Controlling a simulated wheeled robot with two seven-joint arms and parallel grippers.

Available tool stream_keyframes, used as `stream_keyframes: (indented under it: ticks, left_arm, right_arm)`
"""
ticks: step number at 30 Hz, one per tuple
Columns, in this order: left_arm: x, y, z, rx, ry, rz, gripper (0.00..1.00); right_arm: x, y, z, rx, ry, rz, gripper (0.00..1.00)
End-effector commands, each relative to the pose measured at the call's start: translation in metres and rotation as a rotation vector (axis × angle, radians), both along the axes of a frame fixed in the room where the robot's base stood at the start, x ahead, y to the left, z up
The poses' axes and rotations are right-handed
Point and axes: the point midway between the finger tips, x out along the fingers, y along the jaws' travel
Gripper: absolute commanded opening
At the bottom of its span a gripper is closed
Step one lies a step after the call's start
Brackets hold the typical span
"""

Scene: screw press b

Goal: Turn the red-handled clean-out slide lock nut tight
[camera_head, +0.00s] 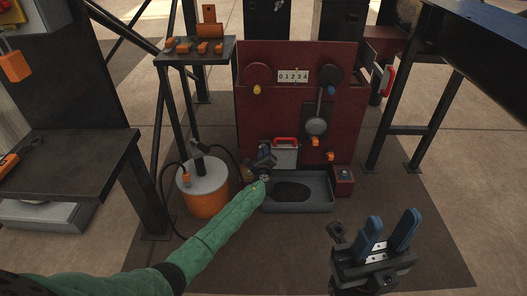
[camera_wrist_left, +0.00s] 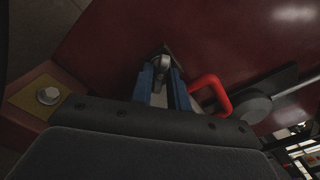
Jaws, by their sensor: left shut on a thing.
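The clean-out slide is a grey plate (camera_head: 285,157) with a red handle (camera_head: 286,140) low on the front of the dark red press (camera_head: 262,112). The red handle also shows in the left wrist view (camera_wrist_left: 211,88), just right of my left fingers. My left gripper (camera_head: 265,168) is at the slide's lower left. In the left wrist view, the blue fingers of my left gripper (camera_wrist_left: 161,74) are shut on a small grey metal nut (camera_wrist_left: 162,61) against the red panel. The fingers partly hide the nut, so its tightness cannot be seen. My right gripper (camera_head: 391,224) is open and empty, away from the press.
A grey tray (camera_head: 322,204) lies below the slide. An orange-and-grey drum (camera_head: 207,205) with a hose stands left of my left arm. A small red box (camera_head: 344,182) is right of the tray. Open floor lies around my right gripper.

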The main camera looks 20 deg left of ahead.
Motion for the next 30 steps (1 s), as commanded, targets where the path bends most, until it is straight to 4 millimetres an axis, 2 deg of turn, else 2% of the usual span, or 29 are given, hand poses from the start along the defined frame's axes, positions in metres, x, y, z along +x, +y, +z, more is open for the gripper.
stream_keyframes:
  ticks: [14,15,17,26,30]
  left_arm:
    - [-0.001,-0.002,-0.002,0.013,0.005,-0.003,0.0]
    - [-0.001,-0.002,-0.002,0.013,0.006,-0.002,0.21]
    - [-0.001,-0.002,-0.002,0.013,0.006,-0.002,0.31]
    - [-0.001,-0.001,-0.001,0.012,0.004,-0.001,0.31]
    - [-0.011,-0.004,0.001,0.012,0.004,-0.001,0.31]
  right_arm:
    - [0.001,0.0,0.003,-0.003,-0.012,0.001,0.36]
    - [0.001,0.0,0.003,-0.003,-0.012,0.001,0.36]
    - [0.001,0.0,0.004,-0.004,-0.013,0.001,0.36]
    - [0.001,0.0,0.005,-0.003,-0.014,0.001,0.36]
    - [0.001,-0.001,0.009,0.001,-0.013,0.003,0.36]
